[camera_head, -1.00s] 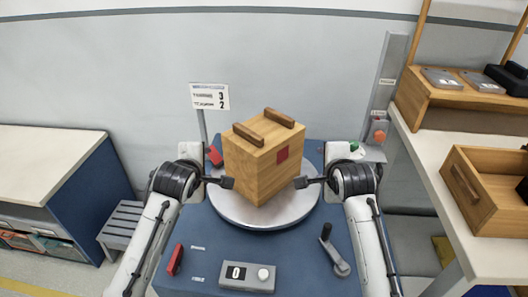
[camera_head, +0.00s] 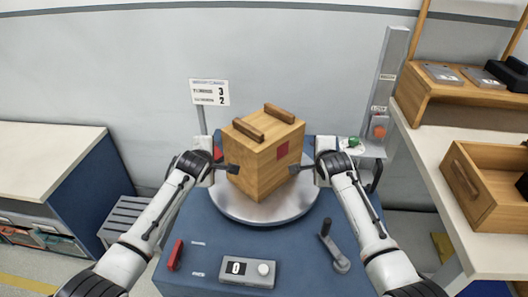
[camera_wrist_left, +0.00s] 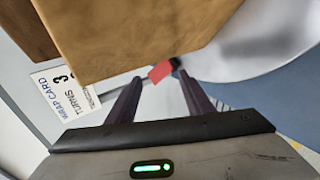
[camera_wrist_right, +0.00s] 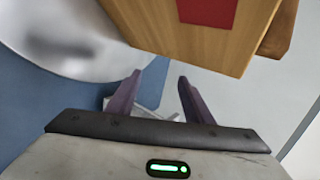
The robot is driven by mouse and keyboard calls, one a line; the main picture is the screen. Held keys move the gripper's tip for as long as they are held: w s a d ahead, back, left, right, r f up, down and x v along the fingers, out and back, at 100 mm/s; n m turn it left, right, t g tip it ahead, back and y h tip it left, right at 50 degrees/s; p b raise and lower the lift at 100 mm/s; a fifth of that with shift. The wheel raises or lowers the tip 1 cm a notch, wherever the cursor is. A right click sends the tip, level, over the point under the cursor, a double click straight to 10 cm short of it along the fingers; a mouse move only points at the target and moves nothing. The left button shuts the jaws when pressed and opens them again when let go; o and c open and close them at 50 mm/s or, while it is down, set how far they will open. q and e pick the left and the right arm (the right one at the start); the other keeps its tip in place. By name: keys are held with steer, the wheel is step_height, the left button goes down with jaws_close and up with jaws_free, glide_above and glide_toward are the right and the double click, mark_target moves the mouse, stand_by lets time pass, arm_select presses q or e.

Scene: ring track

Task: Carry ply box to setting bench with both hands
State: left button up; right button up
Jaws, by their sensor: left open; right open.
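The ply box (camera_head: 258,176) stands upright on a round grey turntable (camera_head: 228,211), with two dark wooden bars on its top and a red square on its right-hand face. My left gripper (camera_head: 232,169) is open beside the box's left side. In the left wrist view the box (camera_wrist_left: 130,35) lies just beyond the open fingers (camera_wrist_left: 158,92). My right gripper (camera_head: 296,169) is open close to the box's right-hand face. In the right wrist view the box (camera_wrist_right: 170,25) is ahead of the open fingers (camera_wrist_right: 160,85). Neither gripper holds it. I cannot tell which bench is the setting bench.
The turntable sits on a blue stand (camera_head: 205,245) with a counter unit (camera_head: 247,272) and a crank (camera_head: 333,248). A bench at right (camera_head: 440,160) carries an open wooden crate (camera_head: 470,195). A bench at left (camera_head: 40,160) has a bare top. A card sign (camera_head: 209,92) stands behind.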

arm_select(q)
steer(key=shift+x, duration=0.9)
arm_select(e)
steer(key=shift+x, duration=0.85)
arm_select(q)
steer(key=shift+w+f, duration=0.4)
steer(key=shift+w, duration=0.2)
arm_select(e)
steer(key=shift+x, duration=0.75)
arm_select(q)
steer(key=shift+d, duration=0.75)
arm_select(e)
steer(key=shift+a, duration=0.7)
arm_select(q)
steer(key=shift+d, duration=0.1)
arm_select(e)
steer(key=shift+a, duration=0.15)
